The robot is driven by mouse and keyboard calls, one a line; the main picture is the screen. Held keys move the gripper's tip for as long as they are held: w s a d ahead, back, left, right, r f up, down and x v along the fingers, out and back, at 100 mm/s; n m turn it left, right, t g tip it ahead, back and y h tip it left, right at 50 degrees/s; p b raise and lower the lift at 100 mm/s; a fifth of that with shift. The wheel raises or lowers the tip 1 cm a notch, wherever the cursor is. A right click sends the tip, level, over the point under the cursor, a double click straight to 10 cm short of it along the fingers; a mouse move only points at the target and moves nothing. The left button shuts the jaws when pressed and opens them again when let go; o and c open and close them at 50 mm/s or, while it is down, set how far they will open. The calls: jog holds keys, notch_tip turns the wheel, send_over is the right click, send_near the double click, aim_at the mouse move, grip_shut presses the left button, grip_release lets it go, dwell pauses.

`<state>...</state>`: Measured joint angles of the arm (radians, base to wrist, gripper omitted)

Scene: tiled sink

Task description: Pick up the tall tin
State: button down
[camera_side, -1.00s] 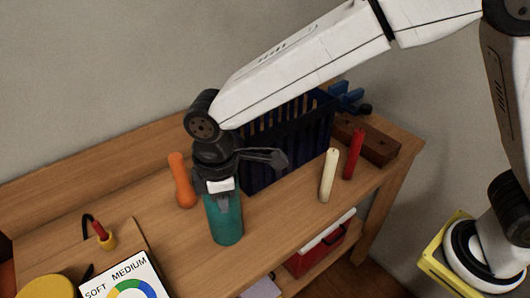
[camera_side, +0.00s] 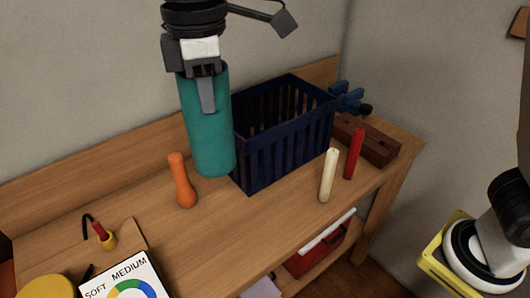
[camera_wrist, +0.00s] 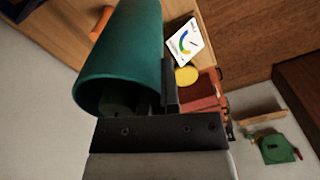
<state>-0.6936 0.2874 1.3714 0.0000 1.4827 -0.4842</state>
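The tall tin (camera_side: 208,130) is a teal cylinder, held upright above the wooden bench in the side view, left of the blue basket. My gripper (camera_side: 206,88) is above it and shut on its upper wall, with one finger down the outside facing the side camera. In the wrist view the tin (camera_wrist: 122,55) fills the upper left, its open rim toward the camera. In that view a dark finger (camera_wrist: 170,88) lies along the tin's right side; the other finger is mostly hidden by the tin.
A dark blue slatted basket (camera_side: 285,140) stands close right of the tin. An orange handle-shaped object (camera_side: 182,182) stands left of it. A cream candle (camera_side: 328,175) and a red candle (camera_side: 353,154) stand right. A SOFT/MEDIUM dial card (camera_side: 125,280) is at front left. The bench's middle front is clear.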

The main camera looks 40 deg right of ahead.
jog(key=shift+r, duration=0.7)
